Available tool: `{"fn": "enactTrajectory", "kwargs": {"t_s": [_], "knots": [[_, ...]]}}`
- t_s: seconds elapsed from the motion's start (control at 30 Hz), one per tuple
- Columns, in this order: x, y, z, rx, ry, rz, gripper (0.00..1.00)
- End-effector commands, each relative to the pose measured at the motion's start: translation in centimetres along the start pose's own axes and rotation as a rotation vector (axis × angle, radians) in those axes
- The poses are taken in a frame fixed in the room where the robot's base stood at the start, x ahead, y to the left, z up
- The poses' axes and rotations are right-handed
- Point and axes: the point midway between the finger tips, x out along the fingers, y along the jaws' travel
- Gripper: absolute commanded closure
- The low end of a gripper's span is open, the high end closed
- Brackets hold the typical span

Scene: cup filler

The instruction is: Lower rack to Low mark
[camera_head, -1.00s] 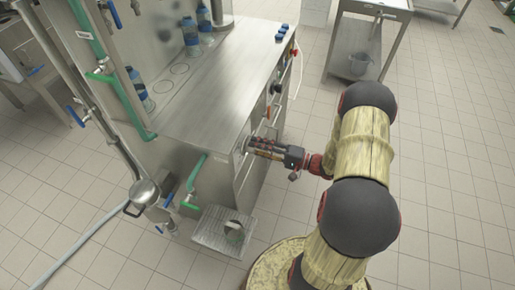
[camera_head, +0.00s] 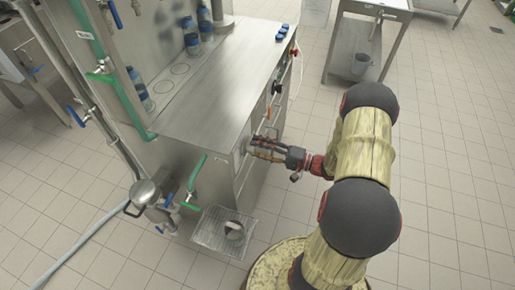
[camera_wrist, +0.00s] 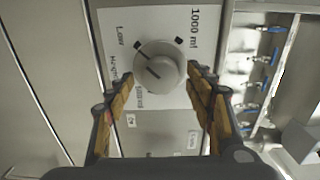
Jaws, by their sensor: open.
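A round pale knob (camera_wrist: 160,66) sits on a white label plate (camera_wrist: 152,22) in the wrist view. The word "Low" is printed at its upper left beside a dark mark (camera_wrist: 137,44); "1000 ml" is at its upper right beside another mark (camera_wrist: 179,41). More print at lower left is partly hidden by a finger. A short dark line shows on the knob's left half; its exact pointing is hard to tell. My gripper (camera_wrist: 160,74) is open, one finger on each side of the knob. In the head view my gripper (camera_head: 256,148) is at the machine's front; the knob is hidden there.
The steel machine (camera_head: 215,80) has blue-capped bottles (camera_head: 191,38) at its back. A pipe with a green handle (camera_head: 195,170) and a wire grate (camera_head: 210,228) are near its lower corner. Blue-handled fittings (camera_wrist: 268,60) are at the right in the wrist view.

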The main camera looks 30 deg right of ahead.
Motion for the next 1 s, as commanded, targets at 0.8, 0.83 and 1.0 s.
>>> {"fn": "enactTrajectory", "kwargs": {"t_s": [0.8,0.83,1.0], "knots": [[-11.5,0.1,0.0,0.001,0.0,0.001,0.46],[-11.5,0.1,0.0,0.001,0.0,0.001,0.46],[-11.5,0.1,0.0,0.001,0.0,0.001,0.46]]}}
